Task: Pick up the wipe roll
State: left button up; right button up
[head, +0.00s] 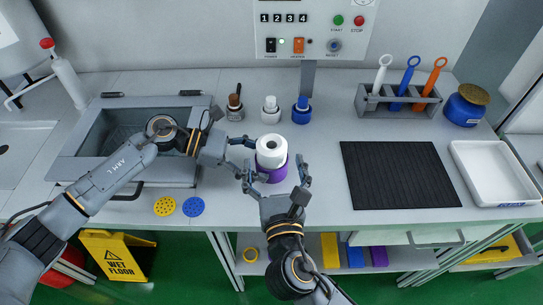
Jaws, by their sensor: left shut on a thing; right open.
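The wipe roll (271,152) is white with a dark core hole, upright, with a purple part (272,173) below it. I cannot tell whether the purple is a holder or part of the roll. My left gripper (253,157) reaches in from the left and is shut on the wipe roll's side; the exact contact is partly hidden. My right gripper (277,172) comes from the front edge, open, its fingers spread on either side of the purple part.
Behind stand a brown-topped bottle (235,108), a white bottle (270,109) and a blue bottle (302,110). A sink (83,167) lies left, a black mat (397,174) and white tray (493,172) right. Yellow (165,206) and blue (193,207) discs lie near the front edge.

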aim_at(270, 137)
jog(key=w, duration=0.5)
jog(key=shift+a+f, duration=0.1)
jog(key=shift+a, duration=0.2)
jog(key=c, duration=1.4)
notch_tip(270, 137, up, 10)
jog(key=shift+r, duration=0.1)
pick_arm(q)
jog(key=o, duration=1.1)
jog(key=shift+c, duration=0.2)
jog(key=shift+a, duration=0.1)
jog(key=v, duration=1.1)
jog(key=shift+w+a+r, duration=0.1)
jog(key=shift+a+r, duration=0.05)
jog(key=shift+a, duration=0.25)
